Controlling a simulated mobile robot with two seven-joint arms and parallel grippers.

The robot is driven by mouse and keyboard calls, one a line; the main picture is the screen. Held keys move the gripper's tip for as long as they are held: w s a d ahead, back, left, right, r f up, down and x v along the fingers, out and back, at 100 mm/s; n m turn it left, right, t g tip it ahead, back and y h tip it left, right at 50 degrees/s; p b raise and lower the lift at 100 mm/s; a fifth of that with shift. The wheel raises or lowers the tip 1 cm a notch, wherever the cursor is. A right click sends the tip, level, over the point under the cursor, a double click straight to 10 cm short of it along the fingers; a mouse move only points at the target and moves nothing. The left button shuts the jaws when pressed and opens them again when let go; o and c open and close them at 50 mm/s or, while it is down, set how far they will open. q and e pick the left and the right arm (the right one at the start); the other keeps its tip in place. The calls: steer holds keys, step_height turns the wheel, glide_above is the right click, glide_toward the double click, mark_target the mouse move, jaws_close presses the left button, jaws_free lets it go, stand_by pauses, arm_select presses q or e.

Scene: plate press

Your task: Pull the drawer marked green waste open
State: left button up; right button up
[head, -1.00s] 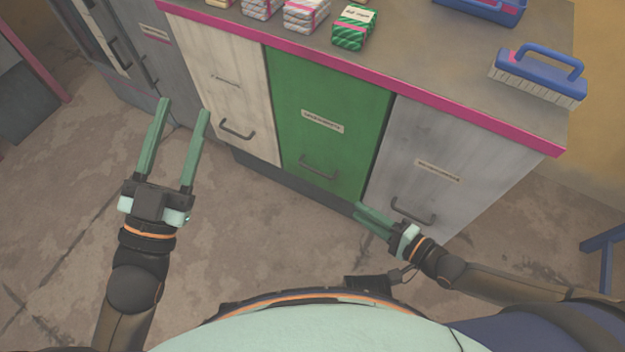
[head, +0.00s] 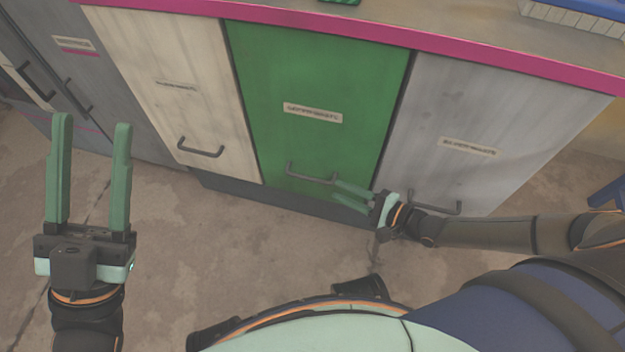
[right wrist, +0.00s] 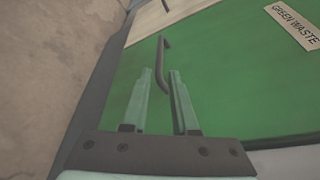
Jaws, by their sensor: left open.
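The green drawer (head: 300,75) stands shut between a cream front and a grey front. Its label (right wrist: 294,24) reads GREEN WASTE in the right wrist view. Its dark bar handle (head: 311,177) is low on the front and shows in the right wrist view (right wrist: 163,62). My right gripper (head: 336,193) is open, its fingers pointing at the handle's right end. In the right wrist view the handle lies beyond and between the two fingertips (right wrist: 160,72); I cannot tell any contact. My left gripper (head: 92,120) is open and empty, in front of the units at the left.
The cream front (head: 175,85) and grey front (head: 460,115) have similar handles. The worktop's pink edge (head: 400,38) runs above them. A blue-handled brush (head: 575,12) lies on top at the right. A blue leg (head: 607,194) stands at far right. The floor is clear.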

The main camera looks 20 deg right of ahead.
mark_target(314, 178)
steer(key=b+x, duration=0.2)
steer(key=x, duration=0.6)
steer(key=shift+w+a+f, duration=0.1)
steer(key=shift+w+a, duration=0.15)
steer(key=shift+w, duration=0.1)
jaws_close()
stand_by(0.9)
